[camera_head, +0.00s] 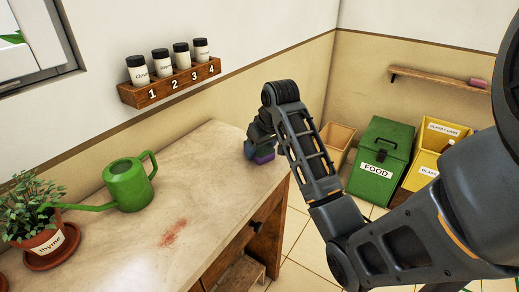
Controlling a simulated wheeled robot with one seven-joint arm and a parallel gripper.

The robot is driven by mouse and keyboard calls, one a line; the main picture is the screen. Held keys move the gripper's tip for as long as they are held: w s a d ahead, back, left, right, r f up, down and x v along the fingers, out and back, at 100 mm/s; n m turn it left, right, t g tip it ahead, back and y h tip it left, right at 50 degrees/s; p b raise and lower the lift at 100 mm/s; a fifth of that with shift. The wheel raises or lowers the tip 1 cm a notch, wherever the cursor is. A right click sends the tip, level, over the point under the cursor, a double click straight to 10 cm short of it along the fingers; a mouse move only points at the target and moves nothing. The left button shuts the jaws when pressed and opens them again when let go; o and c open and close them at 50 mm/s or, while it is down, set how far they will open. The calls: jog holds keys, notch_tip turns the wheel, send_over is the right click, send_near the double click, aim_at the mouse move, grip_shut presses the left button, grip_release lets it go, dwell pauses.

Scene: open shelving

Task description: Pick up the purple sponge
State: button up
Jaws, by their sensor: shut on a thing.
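The purple sponge (264,158) shows as a small purple patch at the far right end of the worktop (150,235). My gripper (256,150) is over it, pointing down, and is shut on the sponge. My own wrist and forearm hide part of the gripper and of the sponge. I cannot tell whether the sponge still touches the worktop.
A green watering can (128,184) and a potted thyme plant (45,235) stand on the left of the worktop, near a red stain (173,232). A spice rack (172,82) hangs above. A green FOOD bin (380,160) and yellow bins (430,150) stand beyond the right edge.

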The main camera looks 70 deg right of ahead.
jog(key=shift+r, duration=0.1)
jog(key=shift+r, duration=0.55)
notch_tip(320, 180, up, 3)
jog(key=shift+w+f, duration=0.1)
jog(key=shift+f, duration=0.1)
jog(key=shift+s+d+r+p, duration=0.65)
jog(key=shift+s+d+r, duration=0.45)
jog(key=shift+s, duration=0.6)
jog(key=shift+s+d+r+p, duration=0.8)
jog(key=shift+s+r, duration=0.45)
jog(key=shift+s, duration=0.45)
jog(key=shift+s+d+r+p, duration=0.55)
jog(key=shift+s+d+r, duration=0.6)
jog(key=shift+s, duration=0.55)
jog(key=shift+a, duration=0.1)
